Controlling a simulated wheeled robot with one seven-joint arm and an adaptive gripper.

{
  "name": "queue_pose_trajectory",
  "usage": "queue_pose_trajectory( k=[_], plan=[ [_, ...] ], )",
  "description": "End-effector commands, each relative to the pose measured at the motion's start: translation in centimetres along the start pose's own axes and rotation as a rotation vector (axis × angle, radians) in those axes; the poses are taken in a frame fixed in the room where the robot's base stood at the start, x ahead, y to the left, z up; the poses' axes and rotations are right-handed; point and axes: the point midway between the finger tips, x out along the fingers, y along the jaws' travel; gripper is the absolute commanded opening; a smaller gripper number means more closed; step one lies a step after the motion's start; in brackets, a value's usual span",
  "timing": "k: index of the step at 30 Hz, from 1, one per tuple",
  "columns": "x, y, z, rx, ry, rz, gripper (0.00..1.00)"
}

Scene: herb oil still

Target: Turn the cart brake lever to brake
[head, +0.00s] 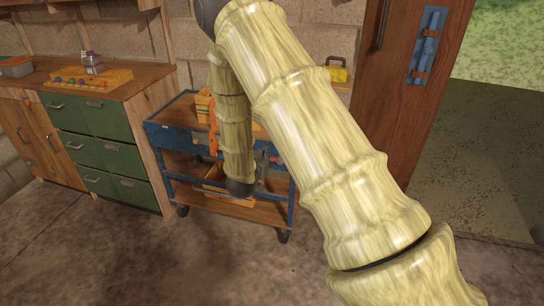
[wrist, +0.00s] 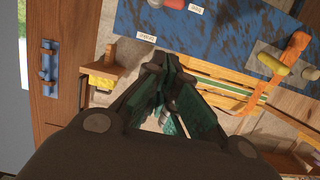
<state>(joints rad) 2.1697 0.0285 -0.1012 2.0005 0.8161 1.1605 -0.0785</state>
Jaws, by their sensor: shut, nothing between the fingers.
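The blue cart (head: 172,138) stands in the middle of the head view, partly hidden behind my arm. In the wrist view its blue panel (wrist: 225,45) fills the top, with two small white labels (wrist: 146,37). A red handle with a grey end (wrist: 172,4), probably the brake lever, lies near these labels and is cut off by the top edge. I cannot read its setting. My gripper (wrist: 165,65) is shut and empty, its green-padded fingers together just below the panel's lower edge in the picture, apart from the handle. I cannot make the gripper out clearly in the head view.
An orange strap-like piece (wrist: 292,52) and a yellow knob (wrist: 270,66) are at the panel's right. A wooden door with a blue bolt (head: 428,45) stands at the right. Green drawers (head: 95,150) are left of the cart. The floor in front (head: 130,250) is clear.

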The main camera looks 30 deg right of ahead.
Motion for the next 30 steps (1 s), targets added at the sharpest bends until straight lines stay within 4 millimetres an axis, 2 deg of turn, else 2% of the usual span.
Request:
queue_pose_trajectory(
  k=[5,8,25,30],
  plan=[
    [0.3,0.0,0.1,0.000,-0.001,0.000,0.00],
    [1.2,0.0,0.1,0.000,-0.001,0.001,0.00],
    [10.3,0.1,0.1,0.000,-0.001,0.000,0.00],
    [10.6,0.1,2.5,-0.002,-0.003,0.000,0.00]
  ],
)
